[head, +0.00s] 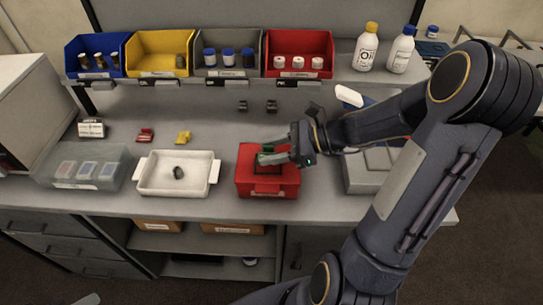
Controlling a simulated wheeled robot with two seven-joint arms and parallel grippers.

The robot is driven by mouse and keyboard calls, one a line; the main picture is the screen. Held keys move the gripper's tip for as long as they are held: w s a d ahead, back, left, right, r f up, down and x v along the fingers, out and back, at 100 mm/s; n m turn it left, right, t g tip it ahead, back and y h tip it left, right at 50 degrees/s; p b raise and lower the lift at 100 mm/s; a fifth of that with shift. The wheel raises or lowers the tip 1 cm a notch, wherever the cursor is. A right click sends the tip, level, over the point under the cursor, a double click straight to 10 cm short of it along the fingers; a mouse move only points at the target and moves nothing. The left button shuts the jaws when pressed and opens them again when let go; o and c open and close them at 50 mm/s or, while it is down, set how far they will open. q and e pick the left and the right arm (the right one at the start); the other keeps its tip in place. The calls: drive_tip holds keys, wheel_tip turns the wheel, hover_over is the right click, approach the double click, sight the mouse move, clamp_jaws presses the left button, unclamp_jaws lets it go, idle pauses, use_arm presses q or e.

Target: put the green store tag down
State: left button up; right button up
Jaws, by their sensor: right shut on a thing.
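My right gripper (272,154) reaches in from the right and is over the red box (250,184) on the bench. It is shut on the green store tag (267,149), of which only a small green part shows between and beside the fingers. The rest of the tag is hidden by the gripper. I cannot tell whether the tag touches the box lid. My left gripper is not in view.
A white tray (147,185) with a small dark object stands left of the red box. Coloured bins (158,68) and white bottles (366,53) line the shelf behind.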

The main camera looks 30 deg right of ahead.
drive_tip(key=shift+f, duration=1.05)
